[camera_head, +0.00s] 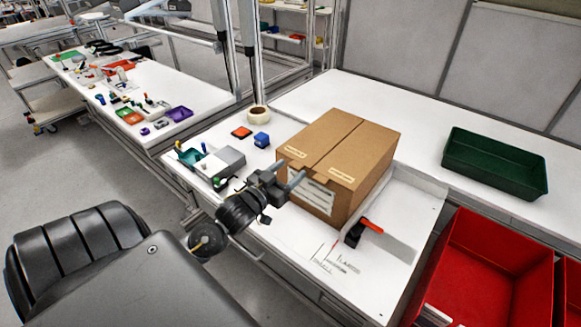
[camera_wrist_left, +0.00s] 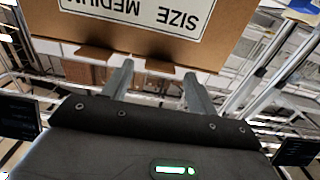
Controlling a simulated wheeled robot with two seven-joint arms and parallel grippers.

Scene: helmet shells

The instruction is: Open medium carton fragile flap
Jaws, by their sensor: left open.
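A brown cardboard carton (camera_head: 335,150) stands on the white table, its top flaps lying flat with a seam between them and small labels near the edges. A white label on its side (camera_head: 314,197) faces me; in the left wrist view the carton (camera_wrist_left: 230,45) shows a label reading "SIZE MEDIUM" (camera_wrist_left: 150,15), upside down. My left gripper (camera_head: 297,183) is open, its fingers close to the carton's near face. In the left wrist view the left gripper (camera_wrist_left: 156,82) has nothing between its fingers. Whether the fingers touch the carton is unclear. My right gripper is not in view.
A red-handled tool (camera_head: 372,225) lies right of the carton. A dark green tray (camera_head: 495,165) sits at the back right, and red bins (camera_head: 490,270) stand at the front right. A tape roll (camera_head: 258,115) and a grey box (camera_head: 221,162) are left of the carton.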

